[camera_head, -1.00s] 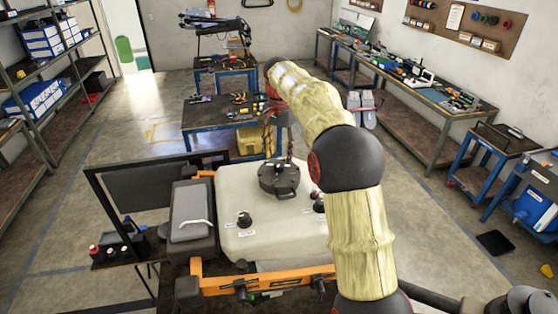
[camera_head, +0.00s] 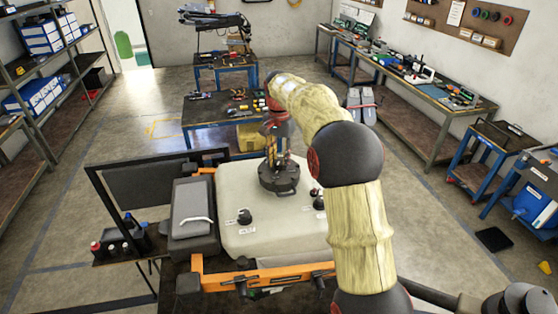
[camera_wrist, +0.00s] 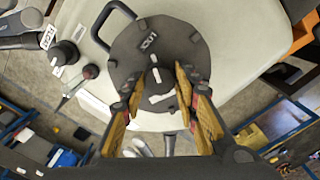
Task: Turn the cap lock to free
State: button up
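The black round cap (camera_head: 279,188) sits on top of the pale tank (camera_head: 262,236). My gripper (camera_head: 277,160) points down just over the cap's centre. In the wrist view the cap (camera_wrist: 190,38) shows a small white label, and a loop handle sticks out at its upper left. A dark raised knob with white marks (camera_wrist: 157,78) is at its middle. My gripper's two yellow-padded fingers (camera_wrist: 158,84) stand apart on either side of this knob. A gap seems to show on both sides; contact is not clear.
Smaller black knobs (camera_head: 244,216) stand on the tank's left, with another at its right near my arm. A grey box with a handle (camera_head: 192,208) sits left of the tank. An orange frame bar (camera_head: 260,278) runs along the front. Bottles (camera_head: 128,224) stand on a side shelf.

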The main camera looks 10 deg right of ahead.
jog(key=c, duration=0.6)
jog(key=shift+c, duration=0.2)
jog(key=shift+n, duration=0.3)
jog(key=n, duration=1.1)
jog(key=shift+n, duration=2.8)
